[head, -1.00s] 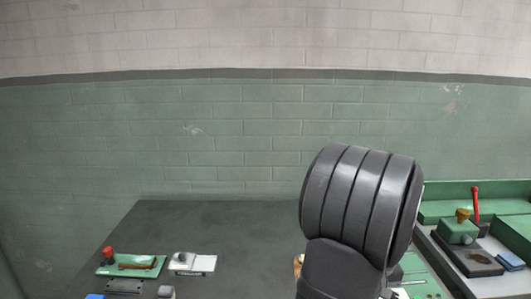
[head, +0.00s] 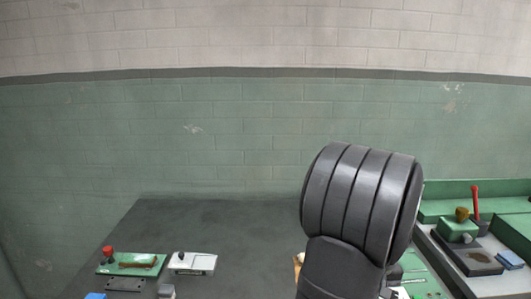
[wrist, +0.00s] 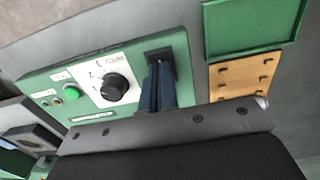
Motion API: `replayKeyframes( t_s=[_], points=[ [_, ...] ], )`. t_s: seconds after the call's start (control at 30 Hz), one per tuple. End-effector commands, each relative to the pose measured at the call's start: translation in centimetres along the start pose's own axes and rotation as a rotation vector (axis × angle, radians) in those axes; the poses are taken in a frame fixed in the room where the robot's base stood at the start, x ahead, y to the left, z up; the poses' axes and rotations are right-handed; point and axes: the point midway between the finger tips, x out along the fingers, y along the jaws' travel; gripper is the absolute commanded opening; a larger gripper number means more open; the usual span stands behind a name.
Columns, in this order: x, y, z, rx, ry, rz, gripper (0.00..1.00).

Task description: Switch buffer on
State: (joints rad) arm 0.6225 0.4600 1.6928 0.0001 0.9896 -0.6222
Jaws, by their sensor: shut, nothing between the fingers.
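In the wrist view a green control panel (wrist: 60,83) carries a green push button (wrist: 72,94), a smaller indicator or button (wrist: 57,101), and a black rotary knob (wrist: 114,87) on a white marked plate. The labels are too small to read, so I cannot tell which control is the buffer's. My gripper (wrist: 160,64) has its dark blue fingers together, over a dark square part at the panel's right end. I cannot tell whether the tips touch it. In the head view my arm hides the gripper; part of a green panel (head: 425,284) shows beside it.
A wooden board with dark hooks (wrist: 238,78) and a green tray (wrist: 252,28) lie right of the panel. In the head view, a green board with a red knob (head: 131,264) and a white box (head: 192,263) stand left. The table (head: 225,225) is clear at the back middle.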

Motion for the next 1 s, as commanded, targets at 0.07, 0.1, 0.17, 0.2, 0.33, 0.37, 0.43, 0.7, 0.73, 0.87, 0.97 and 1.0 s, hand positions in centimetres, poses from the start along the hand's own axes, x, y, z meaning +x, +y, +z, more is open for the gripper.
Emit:
replayKeyframes(
  t_s=[0.07, 0.1, 0.17, 0.2, 0.33, 0.37, 0.43, 0.7, 0.73, 0.87, 0.97, 1.0],
  points=[
    [-0.8, 0.0, 0.0, 0.0, 0.003, 0.002, 0.0],
    [-1.1, 0.0, 0.0, 0.0, 0.002, 0.001, 0.0],
    [-1.5, 0.0, 0.0, 0.0, 0.002, 0.001, 0.0],
    [-1.9, 0.0, 0.0, 0.0, 0.002, 0.002, 0.0],
    [-3.0, 0.0, -0.1, 0.0, 0.003, 0.002, 0.0],
    [-3.2, 0.0, -0.1, 0.0, 0.003, 0.002, 0.0],
    [-3.7, 0.0, 0.0, 0.0, 0.002, 0.001, 0.0],
    [-5.7, 0.0, 0.0, 0.0, 0.002, 0.002, 0.0],
    [-5.9, 0.0, 0.0, 0.0, 0.002, 0.001, 0.0],
    [-6.1, 0.0, 0.0, 0.0, 0.0, 0.0, 0.0],
    [-6.1, 0.0, 0.0, 0.0, 0.0, 0.0, 0.0],
    [-6.1, 0.0, 0.0, 0.0, 0.0, 0.0, 0.0]
  ],
)
